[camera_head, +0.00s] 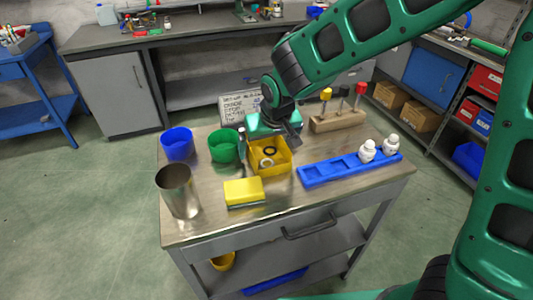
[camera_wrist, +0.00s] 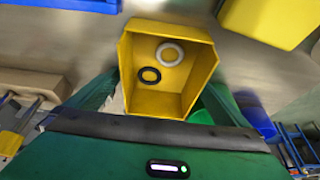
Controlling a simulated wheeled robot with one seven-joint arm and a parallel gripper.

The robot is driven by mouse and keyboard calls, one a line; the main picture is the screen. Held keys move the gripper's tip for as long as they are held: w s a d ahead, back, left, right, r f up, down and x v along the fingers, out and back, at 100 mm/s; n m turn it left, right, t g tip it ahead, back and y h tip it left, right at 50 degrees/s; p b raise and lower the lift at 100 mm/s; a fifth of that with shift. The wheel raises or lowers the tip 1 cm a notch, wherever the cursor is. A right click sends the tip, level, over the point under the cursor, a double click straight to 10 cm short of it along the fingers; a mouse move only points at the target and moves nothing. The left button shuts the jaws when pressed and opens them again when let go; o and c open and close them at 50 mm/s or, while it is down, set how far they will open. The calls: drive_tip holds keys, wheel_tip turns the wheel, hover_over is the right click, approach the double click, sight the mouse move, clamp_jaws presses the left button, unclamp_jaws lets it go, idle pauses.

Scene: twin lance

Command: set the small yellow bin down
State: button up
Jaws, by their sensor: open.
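The small yellow bin (camera_head: 283,167) stands upright on the wooden tabletop (camera_head: 215,215), right of the green cup. A white ring and a black ring lie inside it, clearer in the wrist view, where the bin (camera_wrist: 190,100) fills the upper middle. My gripper (camera_head: 268,142) is at the bin's back edge, open. In the wrist view its fingers (camera_wrist: 162,90) are on either side of the bin; I cannot tell whether they touch it.
A green cup (camera_head: 223,153) and a blue cup (camera_head: 177,151) stand left of the bin. A metal tumbler (camera_head: 177,190) and a yellow sponge (camera_head: 243,190) are in front. A blue tray (camera_head: 318,172) with white bottles lies right. A wooden tool block (camera_head: 338,121) stands behind.

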drive_tip(key=shift+f, duration=0.25)
idle(0.3)
drive_tip(key=c, duration=1.3)
drive_tip(key=shift+r, duration=0.1)
